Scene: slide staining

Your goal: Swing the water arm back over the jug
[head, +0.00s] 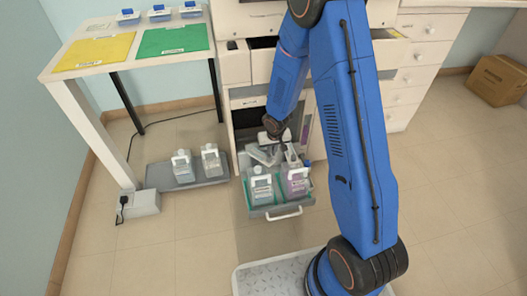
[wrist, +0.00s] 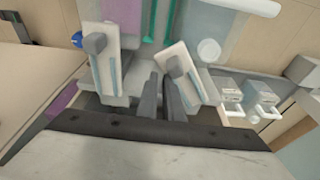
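A pale jug (head: 260,186) with a white handle stands on a green mat in the pulled-out low drawer, in the head view. A second jug with purple liquid (head: 297,182) stands to its right; a purple patch (wrist: 62,102) shows at the left in the wrist view. My gripper (head: 268,150) points down into the drawer just behind the jugs. In the wrist view its grey fingers (wrist: 163,85) stand apart with a narrow gap, and I see nothing clearly held. Pale upright pieces with grey blocks (wrist: 182,75) are close around the fingers. I cannot pick out the water arm for certain.
The drawer's white front handle (head: 284,214) faces the open floor. A grey tray (head: 207,181) with two handled bottles (head: 182,167) lies on the floor to the left. A cardboard box (head: 497,80) is far right.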

